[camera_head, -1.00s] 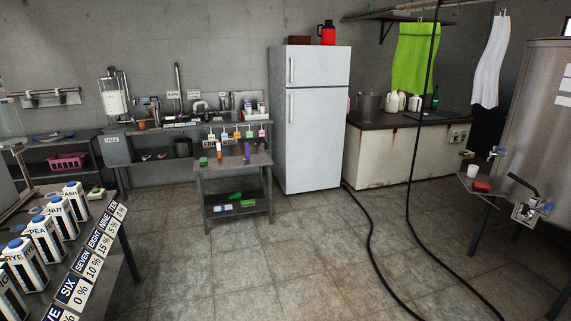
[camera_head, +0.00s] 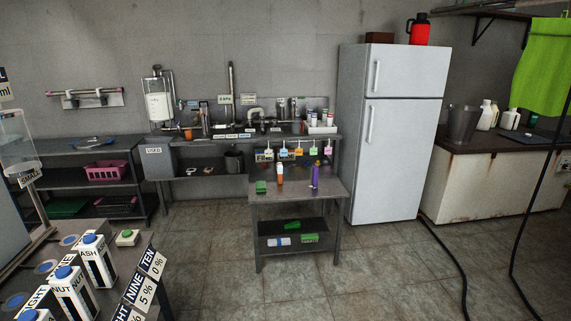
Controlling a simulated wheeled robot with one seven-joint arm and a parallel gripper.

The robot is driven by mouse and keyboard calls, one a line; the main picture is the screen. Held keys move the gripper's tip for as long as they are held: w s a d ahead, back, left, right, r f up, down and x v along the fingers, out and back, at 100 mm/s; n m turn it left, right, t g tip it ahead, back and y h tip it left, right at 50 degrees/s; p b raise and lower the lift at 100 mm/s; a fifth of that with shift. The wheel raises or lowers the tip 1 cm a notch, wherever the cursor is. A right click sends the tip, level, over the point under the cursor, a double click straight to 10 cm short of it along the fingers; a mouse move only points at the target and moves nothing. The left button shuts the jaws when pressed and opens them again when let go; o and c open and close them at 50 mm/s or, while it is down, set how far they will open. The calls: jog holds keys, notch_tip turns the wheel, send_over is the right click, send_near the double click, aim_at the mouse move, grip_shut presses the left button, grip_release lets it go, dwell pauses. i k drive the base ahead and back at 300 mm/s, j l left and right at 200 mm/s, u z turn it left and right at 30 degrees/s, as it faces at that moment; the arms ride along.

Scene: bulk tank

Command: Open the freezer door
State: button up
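The white fridge-freezer (camera_head: 393,135) stands against the back wall, right of centre, in the head view. Its smaller upper door, the freezer door (camera_head: 408,72), is shut and has a short vertical handle (camera_head: 376,77) near its left edge. The larger lower door (camera_head: 400,160) is also shut, with a longer vertical handle (camera_head: 370,124) on its left side. My gripper is not in view.
A small metal table (camera_head: 298,189) with bottles stands left of the fridge, partly in front of it. A counter (camera_head: 495,176) is on its right. Black hoses (camera_head: 452,254) run over the floor at right. Cartons (camera_head: 72,292) stand on a near-left table. Floor before the fridge is mostly clear.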

aim_at(394, 70)
jog(key=i, duration=1.95)
